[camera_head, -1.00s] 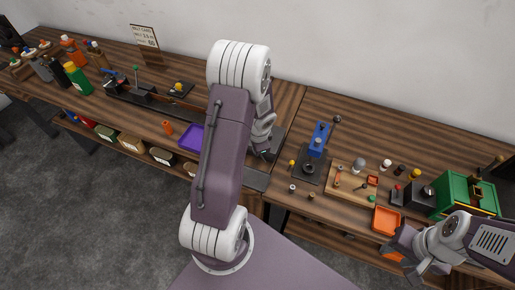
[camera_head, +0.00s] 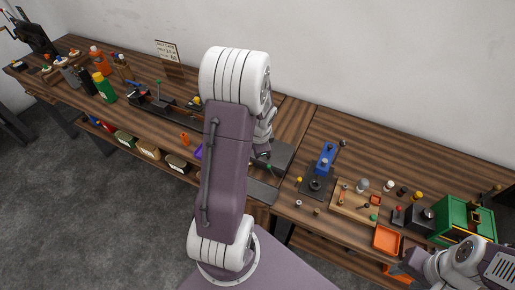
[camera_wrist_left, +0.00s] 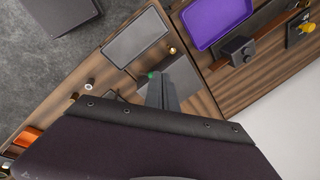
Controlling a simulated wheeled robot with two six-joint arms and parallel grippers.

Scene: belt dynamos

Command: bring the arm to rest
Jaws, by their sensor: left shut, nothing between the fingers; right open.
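My left arm fills the middle of the head view, bent over the bench, and its gripper is mostly hidden behind it. In the left wrist view the left gripper (camera_wrist_left: 155,82) is shut with nothing held. Its tips are close to a small green knob (camera_wrist_left: 152,74) over a dark plate on the bench; I cannot tell whether they touch. My right gripper (camera_head: 408,268) is open, low at the right edge of the head view, close to the orange tray (camera_head: 387,240) and partly cut off by the frame.
A blue press (camera_head: 326,158), a wooden board (camera_head: 347,205) with small parts and a green box (camera_head: 462,216) stand on the right bench. Bottles, including a green one (camera_head: 104,88), stand far left. A purple tray (camera_wrist_left: 215,20) shows in the left wrist view.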

